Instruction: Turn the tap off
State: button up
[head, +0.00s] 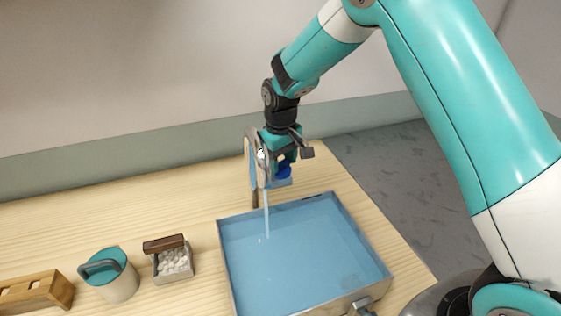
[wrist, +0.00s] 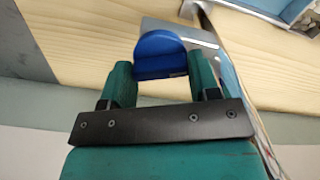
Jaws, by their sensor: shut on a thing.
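The tap (head: 252,160) stands at the back edge of the blue basin (head: 225,262), a stream of water (head: 267,218) falling from it into the basin. Its blue handle (head: 285,171) shows just below my gripper (head: 284,161). In the wrist view the rounded blue handle (wrist: 160,55) sits between the two teal fingers of my gripper (wrist: 161,76), which is shut on it. My gripper hides part of the tap in the head view.
Left of the basin on the wooden table (head: 190,215) are a small box of white pebbles (head: 174,263), a pot with a teal lid (head: 120,285) and a wooden rack (head: 40,293). The table behind them is clear.

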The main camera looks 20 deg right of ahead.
aim_at(281, 162)
jog(key=m, duration=0.4)
jog(key=shift+w+m, duration=0.1)
jog(key=shift+m, duration=0.2)
dwell(0.3)
jog(key=shift+r, duration=0.1)
jog(key=o, duration=0.9)
jog(key=shift+b, duration=0.3)
notch_tip(281, 162, up, 17)
jog(key=b, duration=0.3)
jog(key=shift+r, duration=0.15)
